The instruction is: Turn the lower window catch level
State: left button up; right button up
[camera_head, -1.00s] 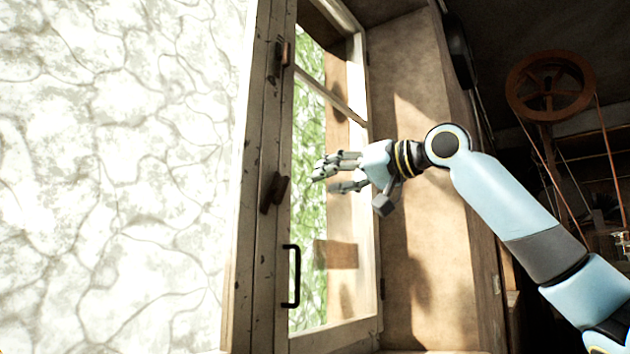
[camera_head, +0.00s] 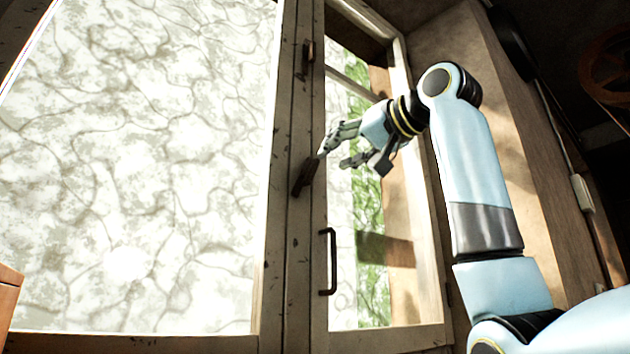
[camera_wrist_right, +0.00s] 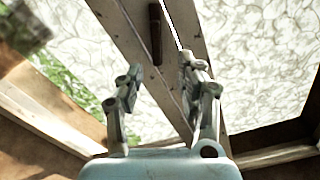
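The lower window catch (camera_head: 304,177) is a dark brown bar on the meeting stiles of the window. It stands steep, its upper end leaning right. My right gripper (camera_head: 333,157) is open and empty, one finger close to the catch's upper end; I cannot tell if it touches. In the right wrist view a dark bar, apparently this catch (camera_wrist_right: 155,35), lies just beyond the gap between the open fingers (camera_wrist_right: 162,70). The upper catch (camera_head: 308,52) sits higher on the same stile. My left gripper is not in view.
A black pull handle (camera_head: 329,262) is on the right sash below the catch. The right sash (camera_head: 392,338) stands angled from the left one. A plastered reveal (camera_head: 470,110) lies to the right, behind my right arm. A wooden edge (camera_head: 9,297) shows at lower left.

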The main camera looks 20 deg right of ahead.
aim_at(314, 171)
jog(key=x, duration=0.3)
jog(key=p+x, duration=0.1)
jog(key=x, duration=0.5)
jog(key=shift+w+d+f+p, duration=0.15)
jog(key=shift+w+d+p, duration=0.1)
jog(key=shift+p, duration=0.1)
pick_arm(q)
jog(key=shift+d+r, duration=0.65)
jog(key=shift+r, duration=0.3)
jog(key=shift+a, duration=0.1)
pick_arm(e)
jog(key=shift+a, duration=0.1)
jog(key=shift+c, duration=0.6)
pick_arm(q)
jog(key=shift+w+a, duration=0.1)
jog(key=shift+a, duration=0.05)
pick_arm(e)
grip_shut()
